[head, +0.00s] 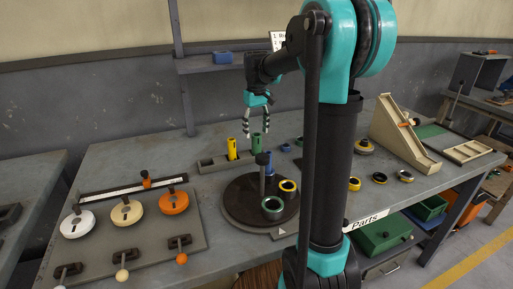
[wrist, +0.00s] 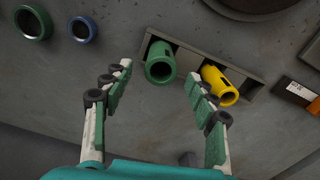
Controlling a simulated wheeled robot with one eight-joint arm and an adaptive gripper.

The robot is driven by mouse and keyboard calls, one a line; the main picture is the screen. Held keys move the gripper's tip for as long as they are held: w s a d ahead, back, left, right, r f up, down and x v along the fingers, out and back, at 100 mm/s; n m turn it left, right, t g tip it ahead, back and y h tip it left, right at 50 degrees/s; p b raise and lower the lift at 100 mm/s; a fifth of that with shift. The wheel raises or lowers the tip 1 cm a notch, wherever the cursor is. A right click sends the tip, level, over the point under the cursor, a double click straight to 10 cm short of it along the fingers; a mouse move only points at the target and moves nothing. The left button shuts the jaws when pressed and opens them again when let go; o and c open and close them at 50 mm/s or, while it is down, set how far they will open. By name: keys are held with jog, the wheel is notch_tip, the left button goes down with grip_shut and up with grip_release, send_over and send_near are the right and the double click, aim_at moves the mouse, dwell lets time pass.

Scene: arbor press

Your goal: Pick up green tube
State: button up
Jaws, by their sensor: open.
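The green tube (wrist: 160,62) stands in a grey rack (wrist: 182,52) beside a yellow tube (wrist: 220,84), seen from above in the wrist view. In the head view the green tube (head: 256,146) shows to the right of the yellow tube (head: 232,149), in the same rack (head: 210,165). My gripper (wrist: 158,78) is open and empty. Its two fingers are spread wide, with the green tube between and slightly beyond the fingertips in the wrist view. In the head view my gripper (head: 257,134) hangs pointing down above the green tube. Contact with it does not show.
A dark round plate (head: 240,205) with a post and several rings is in front of the rack. A green ring (wrist: 33,22) and a blue ring (wrist: 83,29) lie beside the rack. A board with coloured discs (head: 127,211) is at the left, a wooden ramp (head: 402,135) at the right.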

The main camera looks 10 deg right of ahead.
aim_at(257, 145)
jog(key=shift+s+f, duration=0.15)
jog(key=shift+f, duration=3.5)
grip_shut()
